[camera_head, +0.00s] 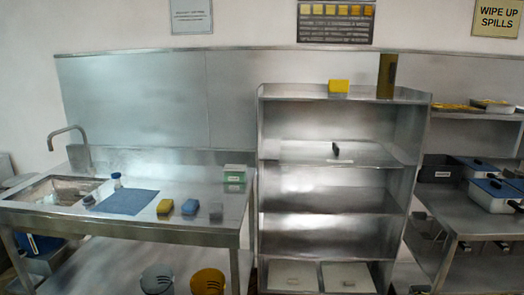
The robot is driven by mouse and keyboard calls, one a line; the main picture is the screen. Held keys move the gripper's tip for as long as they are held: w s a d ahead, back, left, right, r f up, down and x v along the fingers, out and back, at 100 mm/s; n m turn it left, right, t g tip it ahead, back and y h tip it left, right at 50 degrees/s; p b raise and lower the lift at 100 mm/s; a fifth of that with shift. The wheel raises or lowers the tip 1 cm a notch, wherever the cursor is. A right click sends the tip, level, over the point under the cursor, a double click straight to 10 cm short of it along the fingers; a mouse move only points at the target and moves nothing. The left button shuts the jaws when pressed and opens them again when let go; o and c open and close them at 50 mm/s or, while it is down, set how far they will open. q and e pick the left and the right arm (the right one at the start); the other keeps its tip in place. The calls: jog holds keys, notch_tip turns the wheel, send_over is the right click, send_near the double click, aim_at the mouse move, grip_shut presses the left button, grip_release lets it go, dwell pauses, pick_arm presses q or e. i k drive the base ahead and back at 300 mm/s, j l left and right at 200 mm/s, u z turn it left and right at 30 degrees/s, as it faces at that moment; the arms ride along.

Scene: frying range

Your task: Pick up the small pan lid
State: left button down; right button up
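A small dark upright piece (336,149) stands on the second level of the steel shelf unit (261,150). It looks like a handle, and a steel lid under it would blend with the metal, so I cannot tell whether it is the small pan lid. Lidded pans with blue tops, one nearer (494,188) and one behind it (472,163), stand on the right steel table. Two pale lidded boxes, left (292,276) and right (346,278), sit on the lowest visible shelf. Neither of my grippers is in view.
On the left sink table (130,222) are a blue cloth (125,202), a yellow sponge (165,207), a blue sponge (190,207), a grey block (216,211) and a green-white box (235,178). Two buckets, grey (157,280) and yellow (208,282), stand below. The middle shelves have free room.

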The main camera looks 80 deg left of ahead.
aim_at(291, 152)
jog(key=u, duration=2.2)
jog(key=i+u, duration=0.15)
jog(key=i, duration=0.1)
